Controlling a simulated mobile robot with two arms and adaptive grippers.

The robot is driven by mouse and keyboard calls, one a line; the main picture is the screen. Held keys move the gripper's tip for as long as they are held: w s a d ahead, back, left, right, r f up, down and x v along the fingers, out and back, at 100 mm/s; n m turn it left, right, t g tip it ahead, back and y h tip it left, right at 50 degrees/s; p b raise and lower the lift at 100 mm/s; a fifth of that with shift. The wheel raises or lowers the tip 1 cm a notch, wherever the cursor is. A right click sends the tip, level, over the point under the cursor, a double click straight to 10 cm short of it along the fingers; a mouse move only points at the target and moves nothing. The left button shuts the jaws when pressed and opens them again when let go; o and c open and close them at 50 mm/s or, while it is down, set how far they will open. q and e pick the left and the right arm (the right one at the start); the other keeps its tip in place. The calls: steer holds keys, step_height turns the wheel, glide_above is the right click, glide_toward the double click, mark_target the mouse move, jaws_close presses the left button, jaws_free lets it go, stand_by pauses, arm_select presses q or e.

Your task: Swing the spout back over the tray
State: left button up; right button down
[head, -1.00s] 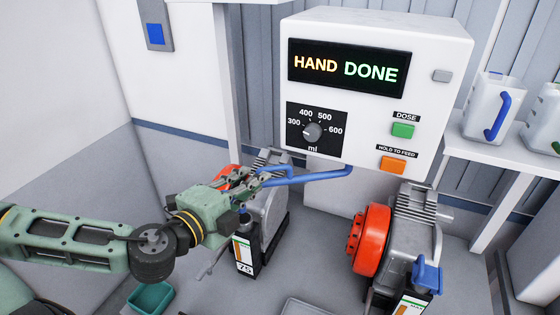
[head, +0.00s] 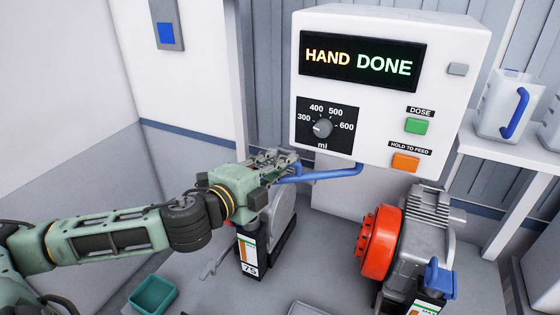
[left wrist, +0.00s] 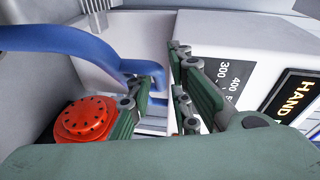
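The blue spout (head: 325,173) reaches left from under the white dosing machine. Its free end is near my left gripper (head: 276,162). In the left wrist view the spout (left wrist: 75,42) comes in from the left, and its bent end shows near the gap between the fingers (left wrist: 162,98). The fingers stand apart; I cannot tell whether they touch the spout. A grey tray (head: 312,309) shows only its edge at the bottom of the head view. The spout points left of and behind it. My right gripper is not in view.
The machine (head: 387,92) reads HAND DONE, with a dial (head: 323,127), a green button (head: 418,125) and an orange one (head: 405,162). A red and grey motor unit (head: 378,240) stands right; another is partly behind my arm. A teal bin (head: 153,294) lies lower left.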

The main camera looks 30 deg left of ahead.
arm_select(q)
steer(key=shift+w+d+f, duration=0.15)
steer(key=shift+w+d, duration=0.05)
steer(key=shift+w, duration=0.6)
jaws_close()
